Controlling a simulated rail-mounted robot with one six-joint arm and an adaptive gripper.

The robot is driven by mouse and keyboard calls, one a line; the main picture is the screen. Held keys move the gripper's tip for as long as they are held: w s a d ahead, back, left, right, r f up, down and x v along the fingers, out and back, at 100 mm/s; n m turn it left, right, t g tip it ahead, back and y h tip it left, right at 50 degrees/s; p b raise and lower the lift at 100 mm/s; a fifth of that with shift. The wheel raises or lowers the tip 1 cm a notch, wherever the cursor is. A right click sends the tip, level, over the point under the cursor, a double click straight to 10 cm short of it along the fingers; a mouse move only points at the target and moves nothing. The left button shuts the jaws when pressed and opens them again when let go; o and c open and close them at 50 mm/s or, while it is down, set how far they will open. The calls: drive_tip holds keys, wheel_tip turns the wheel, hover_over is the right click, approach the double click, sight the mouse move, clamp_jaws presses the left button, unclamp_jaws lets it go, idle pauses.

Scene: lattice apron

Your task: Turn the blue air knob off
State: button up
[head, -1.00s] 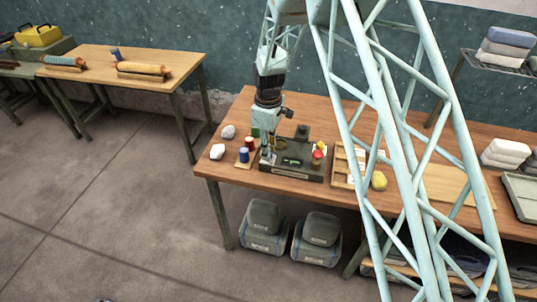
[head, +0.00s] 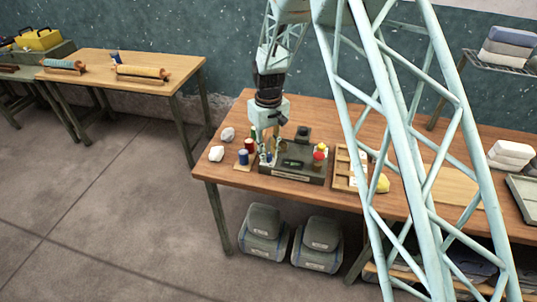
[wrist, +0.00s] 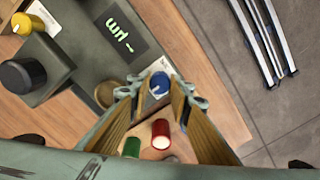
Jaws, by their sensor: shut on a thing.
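The blue air knob (wrist: 159,85) shows in the wrist view with a white mark on its top. It sits on a light plate at the end of a dark grey-green control box (wrist: 85,75). My gripper (wrist: 157,88) has one finger on each side of the knob and is shut on it. In the head view my gripper (head: 267,157) points down at the left end of the box (head: 310,178); the knob is hard to make out there. The exact direction of the knob's mark is unclear.
A green spool (wrist: 131,147) and red spool (wrist: 160,134) stand close to my fingers. A blue spool (head: 243,157) and white lumps (head: 216,154) are at left.

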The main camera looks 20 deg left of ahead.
sight(269, 154)
idle(0.5)
drive_tip(key=o, duration=0.9)
drive_tip(key=shift+r, duration=0.1)
drive_tip(key=shift+r, duration=5.95)
